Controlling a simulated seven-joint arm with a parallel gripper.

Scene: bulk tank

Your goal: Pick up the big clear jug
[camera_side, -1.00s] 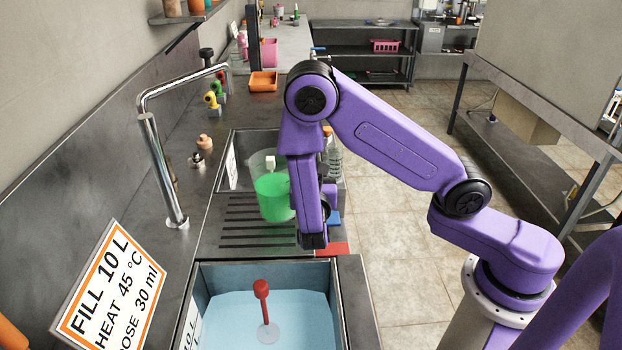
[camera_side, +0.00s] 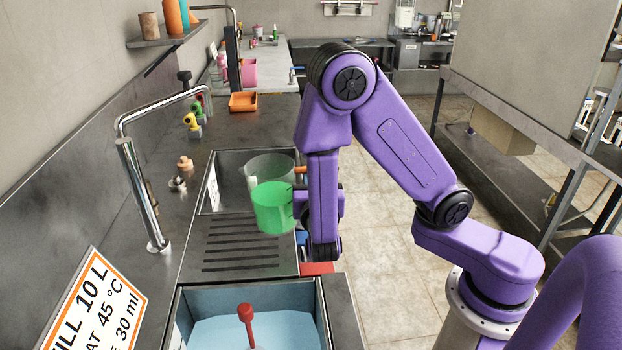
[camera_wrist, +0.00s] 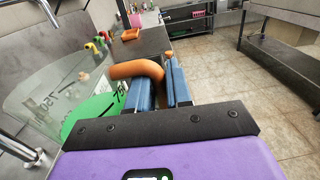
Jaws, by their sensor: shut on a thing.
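The big clear jug (camera_side: 270,168) holds green liquid in its lower part. It looks upright and seems slightly above the ribbed draining board between two basins. Its orange handle shows beside my arm in the side view and clearly in the wrist view (camera_wrist: 132,70). My gripper (camera_wrist: 160,86) has its blue fingers shut on the orange handle. In the side view my arm hides most of the gripper. The wrist view also shows the jug's clear wall with printed marks at the left.
A basin of pale water (camera_side: 280,330) with a red-handled tool (camera_side: 246,322) lies in front. A tall chrome tap (camera_side: 140,190) stands left. An empty-looking basin (camera_side: 225,165) lies behind the board. An orange tray (camera_side: 243,102) and coloured valves (camera_side: 192,122) are further back.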

